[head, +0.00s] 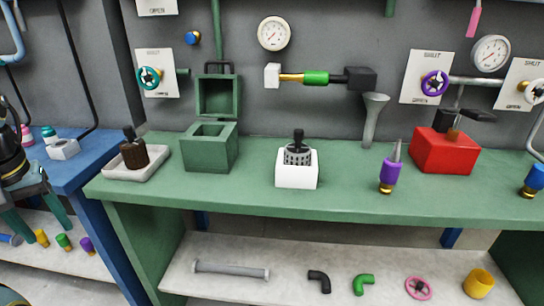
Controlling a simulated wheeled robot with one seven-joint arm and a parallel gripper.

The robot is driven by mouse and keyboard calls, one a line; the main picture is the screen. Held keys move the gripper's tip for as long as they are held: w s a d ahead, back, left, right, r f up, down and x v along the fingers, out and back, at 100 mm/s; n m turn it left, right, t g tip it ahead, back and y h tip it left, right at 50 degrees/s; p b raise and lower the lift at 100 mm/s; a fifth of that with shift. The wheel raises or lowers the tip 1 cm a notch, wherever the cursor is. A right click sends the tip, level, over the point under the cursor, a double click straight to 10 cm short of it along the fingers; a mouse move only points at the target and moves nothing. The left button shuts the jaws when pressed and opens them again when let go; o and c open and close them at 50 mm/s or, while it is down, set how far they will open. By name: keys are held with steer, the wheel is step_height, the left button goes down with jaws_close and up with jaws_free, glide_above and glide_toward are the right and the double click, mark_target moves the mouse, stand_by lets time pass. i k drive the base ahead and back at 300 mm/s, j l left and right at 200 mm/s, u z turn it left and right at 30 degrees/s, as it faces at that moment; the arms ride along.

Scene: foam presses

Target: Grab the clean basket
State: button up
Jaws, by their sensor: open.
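A grey slotted basket with a black upright handle (298,154) sits in the top of a white block (296,176) on the green bench. It looks clean, and its lower part is hidden inside the block. A second basket, dark brown with a black handle (137,152), stands in a shallow white tray (160,165) at the bench's left end. My gripper is not in view.
A green box with a raised lid (208,154) stands between the two baskets. To the right are a purple nozzle piece (388,174), a grey funnel (374,115) and a red box (444,151). The green bench's front strip (340,197) is clear. Pipe parts lie on the shelf below.

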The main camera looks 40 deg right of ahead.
mark_target(297, 153)
steer(key=k+l+u, duration=0.65)
steer(key=k+l, duration=0.15)
steer(key=k+l+u, duration=0.3)
steer(key=k, duration=0.25)
steer(key=j, duration=0.1)
